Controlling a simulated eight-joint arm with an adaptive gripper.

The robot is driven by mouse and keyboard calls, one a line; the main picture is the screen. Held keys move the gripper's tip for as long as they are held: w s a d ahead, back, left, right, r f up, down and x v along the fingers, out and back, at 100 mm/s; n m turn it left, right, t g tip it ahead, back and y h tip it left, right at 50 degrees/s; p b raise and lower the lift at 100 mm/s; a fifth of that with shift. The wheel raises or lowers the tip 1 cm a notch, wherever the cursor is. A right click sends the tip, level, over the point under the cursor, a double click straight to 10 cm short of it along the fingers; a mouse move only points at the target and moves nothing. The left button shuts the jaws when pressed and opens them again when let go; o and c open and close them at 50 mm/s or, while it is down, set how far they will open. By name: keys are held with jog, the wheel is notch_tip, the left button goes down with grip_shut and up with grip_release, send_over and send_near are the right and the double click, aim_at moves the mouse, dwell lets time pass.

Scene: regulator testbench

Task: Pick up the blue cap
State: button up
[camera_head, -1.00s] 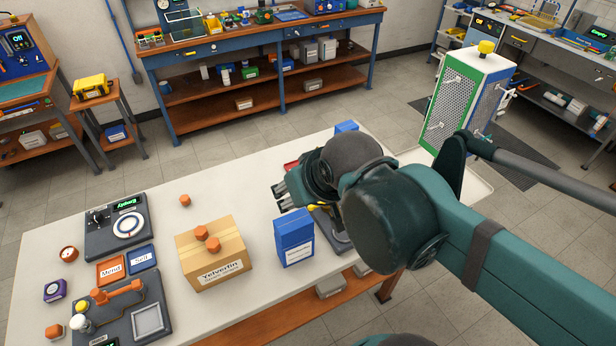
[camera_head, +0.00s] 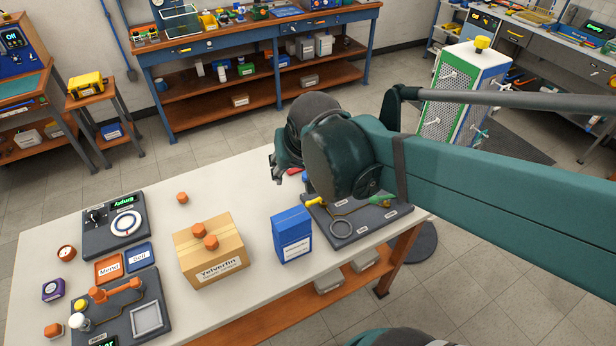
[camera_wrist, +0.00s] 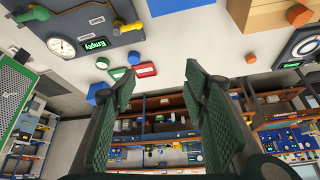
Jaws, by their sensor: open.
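A small blue faceted piece, which looks like the blue cap (camera_wrist: 98,93), shows in the wrist view near the table edge, beside a green and a red piece. I cannot make out the blue cap there.
A blue box (camera_head: 292,236) and a cardboard box (camera_head: 208,262) with orange caps on top stand on the near part of the table. A dark gauge board (camera_head: 365,220) lies to the right. The table between the cardboard box and the left dial unit (camera_head: 118,227) is mostly clear.

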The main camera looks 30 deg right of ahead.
jog(key=w+d+f+m+g+h, duration=0.1)
jog(key=w+d+f+m, duration=0.3)
jog(key=w+f, duration=0.3)
jog(key=w+d+f+m+g+h, duration=0.1)
jog(key=w+d+f+m+g, duration=0.1)
jog(key=w+d+f, duration=0.4)
jog(key=shift+w+d+f+m+h, duration=0.3)
jog(key=shift+w+f+m, duration=0.7)
jog(key=shift+f, duration=0.85)
jog(key=shift+w+f, duration=0.1)
jog(key=shift+w, duration=0.05)
jog(key=shift+x, duration=1.2)
jog(key=shift+f, duration=0.1)
jog(key=shift+b+x, duration=0.3)
jog(key=shift+x, duration=2.15)
jog(key=shift+w, duration=0.1)
jog(key=c, duration=0.8)
